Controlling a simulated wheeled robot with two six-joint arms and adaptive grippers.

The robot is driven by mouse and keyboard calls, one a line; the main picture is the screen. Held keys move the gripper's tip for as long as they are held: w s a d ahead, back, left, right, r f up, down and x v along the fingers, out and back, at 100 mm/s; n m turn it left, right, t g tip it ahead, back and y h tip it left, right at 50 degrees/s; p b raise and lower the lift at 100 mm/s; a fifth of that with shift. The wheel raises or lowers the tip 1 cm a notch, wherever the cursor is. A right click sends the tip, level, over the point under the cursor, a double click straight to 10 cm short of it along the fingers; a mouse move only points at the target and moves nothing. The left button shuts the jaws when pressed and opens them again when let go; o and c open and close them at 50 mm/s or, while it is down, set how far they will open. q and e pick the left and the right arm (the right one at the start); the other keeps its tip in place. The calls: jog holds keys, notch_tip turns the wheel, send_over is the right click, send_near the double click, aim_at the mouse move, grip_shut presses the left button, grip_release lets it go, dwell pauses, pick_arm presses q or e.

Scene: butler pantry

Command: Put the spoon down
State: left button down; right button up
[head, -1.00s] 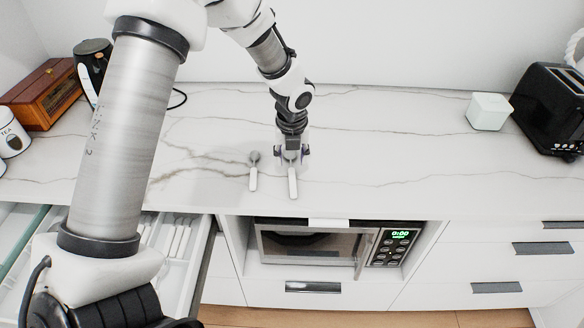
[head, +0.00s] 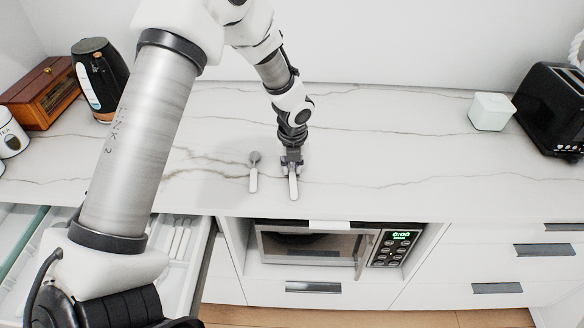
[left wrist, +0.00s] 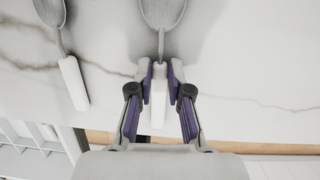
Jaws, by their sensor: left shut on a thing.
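My left gripper (head: 291,168) is over the marble counter, shut on a spoon with a white handle (head: 293,187). In the left wrist view the fingers (left wrist: 160,88) close on this spoon near where its neck meets the handle, and its grey bowl (left wrist: 163,12) points away. The held spoon is at or very near the counter top; I cannot tell if it touches. A second, similar spoon (head: 254,172) lies on the counter just to the left, also in the left wrist view (left wrist: 70,70). My right gripper is not in view.
An open drawer (head: 180,250) with white-handled items is at the lower left. A microwave (head: 315,245) sits below the counter edge. A kettle (head: 98,80) stands left, a white cube (head: 490,111) and a black toaster (head: 552,110) right. The counter (head: 400,150) between is clear.

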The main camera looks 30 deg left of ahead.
aim_at(291, 192)
pick_arm(q)
jog(key=shift+w+r, duration=0.1)
jog(key=shift+r, duration=0.35)
notch_tip(291, 192, up, 2)
jog(key=shift+r+b, duration=0.2)
jog(key=shift+b, duration=0.1)
jog(key=s+d, duration=0.1)
jog(key=s, duration=0.1)
jog(key=s+d+b, duration=0.1)
jog(key=s+d, duration=0.1)
jog(key=s+d+b, duration=0.1)
jog(key=s, duration=0.2)
jog(key=shift+d+r, duration=0.15)
jog(key=shift+r, duration=0.1)
jog(key=s+d+r+p, duration=0.1)
jog(key=s+d+p, duration=0.1)
jog(key=s+d, duration=0.2)
jog(key=s, duration=0.2)
jog(key=shift+s, duration=0.4)
jog(key=shift+m, duration=0.3)
